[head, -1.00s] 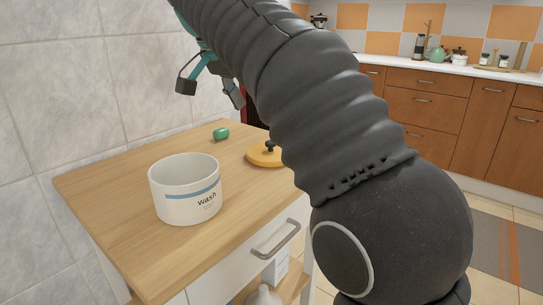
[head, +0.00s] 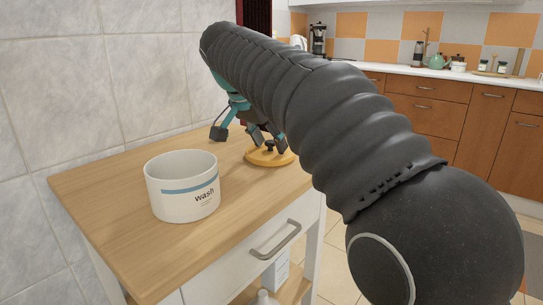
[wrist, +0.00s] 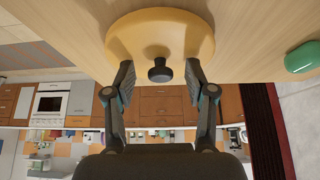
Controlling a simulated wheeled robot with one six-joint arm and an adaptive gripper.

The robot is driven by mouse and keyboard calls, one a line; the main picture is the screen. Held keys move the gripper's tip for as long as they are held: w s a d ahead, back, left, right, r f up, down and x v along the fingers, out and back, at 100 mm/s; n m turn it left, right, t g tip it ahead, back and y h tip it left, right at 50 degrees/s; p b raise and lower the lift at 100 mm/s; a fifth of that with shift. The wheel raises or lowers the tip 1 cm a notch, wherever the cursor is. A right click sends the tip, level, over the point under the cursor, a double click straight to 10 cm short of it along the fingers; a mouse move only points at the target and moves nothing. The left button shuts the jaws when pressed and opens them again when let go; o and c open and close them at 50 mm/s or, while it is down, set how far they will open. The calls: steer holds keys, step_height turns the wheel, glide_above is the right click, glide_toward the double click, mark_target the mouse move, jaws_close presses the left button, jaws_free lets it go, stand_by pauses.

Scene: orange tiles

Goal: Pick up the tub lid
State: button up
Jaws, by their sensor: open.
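The tub lid (head: 268,157) is a round yellow disc with a dark knob. It lies flat on the wooden top, right of the tub, partly hidden by my gripper and arm in the head view. In the wrist view the lid (wrist: 160,27) is at the top centre, its knob (wrist: 160,72) between my fingers. My gripper (wrist: 160,80) is open, one finger on each side of the knob, with gaps to both. The gripper also shows in the head view (head: 245,140) over the lid. The white tub (head: 182,195) marked "wash" stands open to the left.
The wooden cabinet top (head: 110,180) carries these things. A green object (wrist: 302,57) lies beside the lid in the wrist view. A tiled wall (head: 70,90) borders the top at left. A drawer handle (head: 275,240) sticks out in front.

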steer(key=c, duration=1)
jaws_close()
